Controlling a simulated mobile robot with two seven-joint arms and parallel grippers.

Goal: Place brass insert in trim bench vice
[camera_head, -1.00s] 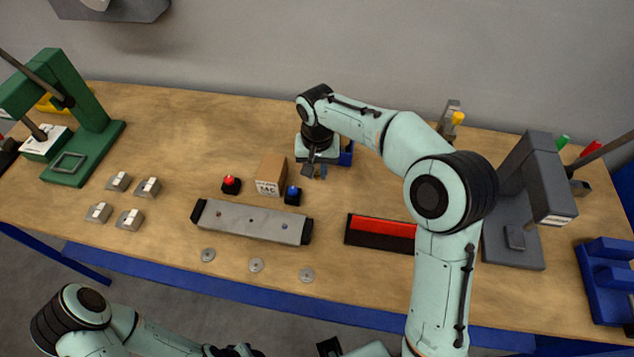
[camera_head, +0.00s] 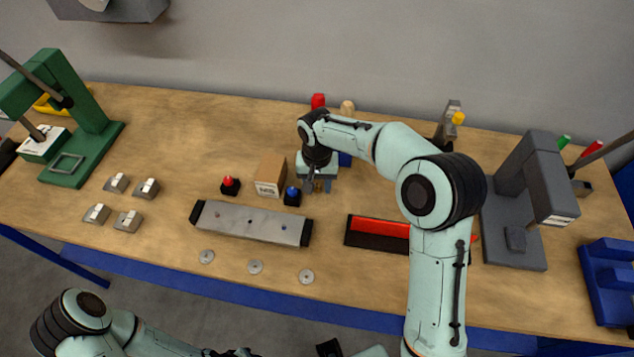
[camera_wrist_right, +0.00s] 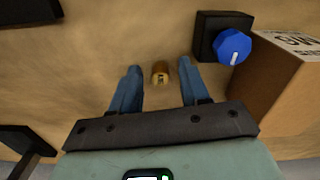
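The brass insert (camera_wrist_right: 160,72) is a small brass-coloured cylinder on the wooden bench. In the right wrist view it sits between the spread fingers of my right gripper (camera_wrist_right: 157,80), near their tips, with a gap on each side. In the head view my right gripper (camera_head: 318,187) is low over the bench, just right of the blue button, with the insert mostly hidden between its fingers. My left gripper is out of view below the frame.
A red strip in a black holder (camera_head: 378,240) lies to the front right. Green (camera_head: 75,165) and grey (camera_head: 520,200) presses stand at either side. Three washers (camera_head: 255,267) line the front.

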